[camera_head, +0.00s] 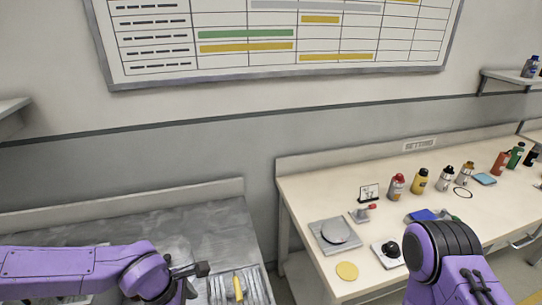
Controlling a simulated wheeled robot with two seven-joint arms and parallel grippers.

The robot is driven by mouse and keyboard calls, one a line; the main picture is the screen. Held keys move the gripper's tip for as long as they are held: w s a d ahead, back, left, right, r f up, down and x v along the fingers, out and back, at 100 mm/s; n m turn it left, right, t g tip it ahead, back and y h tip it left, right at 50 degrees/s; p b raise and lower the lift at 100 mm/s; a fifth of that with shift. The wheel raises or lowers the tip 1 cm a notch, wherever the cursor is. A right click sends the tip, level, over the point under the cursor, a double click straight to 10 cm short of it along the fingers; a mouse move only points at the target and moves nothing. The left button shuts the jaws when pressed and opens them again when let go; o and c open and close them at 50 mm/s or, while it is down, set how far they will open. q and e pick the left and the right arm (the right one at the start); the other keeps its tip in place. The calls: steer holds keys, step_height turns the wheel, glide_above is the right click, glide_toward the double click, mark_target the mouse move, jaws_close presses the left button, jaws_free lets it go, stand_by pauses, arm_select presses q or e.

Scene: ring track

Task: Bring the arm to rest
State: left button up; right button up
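My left arm reaches in from the lower left, purple, over the grey metal counter (185,232). The dark end of my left gripper (190,270) shows at the bottom, just left of a tray; whether its fingers are open or shut is not clear. No held object shows there. My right arm shows at the lower right as a purple link with a black ribbed joint, in front of the cream bench (300,190). My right gripper is outside the picture.
A tray (255,284) with a yellow-handled item is beside my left gripper. A gap separates counter and bench. A chart board hangs behind.

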arm_select(q)
steer(key=s+a+f+m+y+b, duration=0.2)
steer(key=s+a+f+m+b, duration=0.1)
steer(key=f, duration=0.6)
steer(key=s+a+f+m+t+y+b, duration=0.1)
steer(key=s+a+f+m+y+b, duration=0.1)
steer(key=s+a+f+m, duration=0.3)
steer(key=s+a+f+m+t+y+b, duration=0.1)
steer(key=s+a+f+m+y+b, duration=0.1)
steer(key=s+f, duration=0.6)
step_height(320, 180, down, 7)
steer(key=a+m+b, duration=0.1)
steer(key=m+b, duration=0.1)
steer(key=m, duration=0.1)
steer(key=shift+s+a+r+y, duration=0.15)
steer(key=shift+s+a+y, duration=0.15)
steer(key=shift+a, duration=0.1)
